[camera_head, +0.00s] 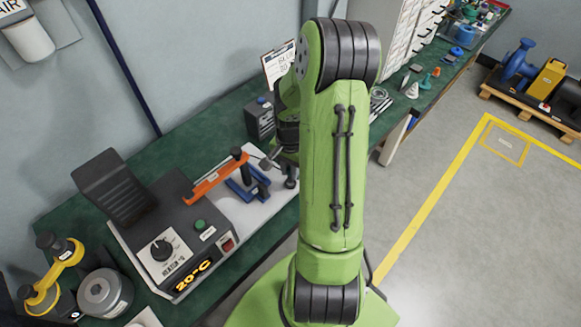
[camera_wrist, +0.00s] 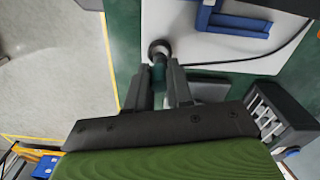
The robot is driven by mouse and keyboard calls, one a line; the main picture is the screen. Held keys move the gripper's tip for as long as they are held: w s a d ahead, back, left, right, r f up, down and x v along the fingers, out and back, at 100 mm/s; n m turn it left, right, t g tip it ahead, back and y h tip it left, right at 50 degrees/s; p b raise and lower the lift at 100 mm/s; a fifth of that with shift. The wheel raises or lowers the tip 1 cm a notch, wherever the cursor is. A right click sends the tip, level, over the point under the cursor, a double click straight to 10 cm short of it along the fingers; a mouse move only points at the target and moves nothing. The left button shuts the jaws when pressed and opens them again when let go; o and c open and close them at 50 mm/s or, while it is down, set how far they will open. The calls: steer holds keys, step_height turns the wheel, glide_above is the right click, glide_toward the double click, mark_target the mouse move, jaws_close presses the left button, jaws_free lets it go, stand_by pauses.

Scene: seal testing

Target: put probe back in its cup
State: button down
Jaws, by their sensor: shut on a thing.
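My gripper (camera_wrist: 158,80) is shut on a dark, slim thing, most likely the probe (camera_wrist: 159,72), which shows between its two fingers in the wrist view. A round dark end (camera_wrist: 159,48) shows just beyond the fingertips, over the edge of the white board. I cannot tell whether this is part of the probe or the cup. In the head view my arm hides most of my gripper, and a small dark upright piece (camera_head: 291,178) shows beside the arm. I cannot make out the cup for sure in either view.
A blue bracket (camera_wrist: 235,20) and black cable (camera_wrist: 275,52) lie on the white board (camera_wrist: 205,55). A dark finned box (camera_wrist: 282,112) is right of my gripper. Open floor (camera_wrist: 45,70) lies left.

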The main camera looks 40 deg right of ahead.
steer(key=shift+f, duration=0.45)
steer(key=shift+f+b, duration=0.6)
steer(key=shift+b, duration=0.2)
steer(key=c, duration=0.9)
jaws_free()
step_height(320, 180, up, 8)
steer(key=p, duration=0.6)
steer(key=shift+r+p, duration=0.15)
steer(key=shift+p, duration=0.15)
